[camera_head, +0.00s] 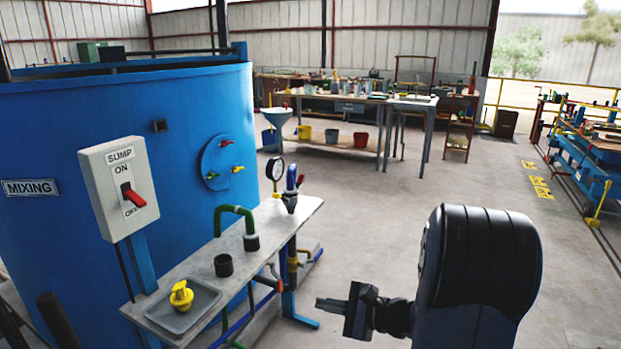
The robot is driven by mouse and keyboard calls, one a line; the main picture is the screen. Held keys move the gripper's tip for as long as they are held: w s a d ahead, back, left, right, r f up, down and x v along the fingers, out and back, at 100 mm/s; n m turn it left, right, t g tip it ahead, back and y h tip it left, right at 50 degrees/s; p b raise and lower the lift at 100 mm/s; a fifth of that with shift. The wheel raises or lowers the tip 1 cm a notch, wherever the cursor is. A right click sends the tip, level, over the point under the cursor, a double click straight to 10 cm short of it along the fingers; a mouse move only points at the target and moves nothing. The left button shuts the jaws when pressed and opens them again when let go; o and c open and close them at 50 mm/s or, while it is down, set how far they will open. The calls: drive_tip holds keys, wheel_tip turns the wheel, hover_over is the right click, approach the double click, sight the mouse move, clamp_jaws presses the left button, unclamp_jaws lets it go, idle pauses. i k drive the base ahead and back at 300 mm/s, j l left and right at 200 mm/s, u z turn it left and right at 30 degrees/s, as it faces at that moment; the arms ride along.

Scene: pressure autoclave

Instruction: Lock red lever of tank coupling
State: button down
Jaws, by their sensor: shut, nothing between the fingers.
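The big blue tank (60,135) fills the left side. A round blue plate (214,165) on its wall carries small levers or knobs, with a red one (225,143) at the top and yellow ones lower down. I cannot tell for sure which part is the tank coupling. A red pipe part (265,282) also shows under the bench edge. My gripper (324,303) is shut and empty, low in the middle, pointing left toward the bench and apart from it.
A grey bench (187,270) before the tank holds a tray with a yellow part, black cups, a green pipe and a pressure gauge (275,169).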

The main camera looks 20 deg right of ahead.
sight(300, 180)
drive_tip(key=i+l+z, duration=0.1)
drive_tip(key=i+l, duration=0.15)
drive_tip(key=i, duration=0.4)
drive_tip(key=i+l+z, duration=0.1)
drive_tip(key=i, duration=0.6)
drive_tip(key=i+l+z, duration=0.15)
drive_tip(key=i, duration=0.55)
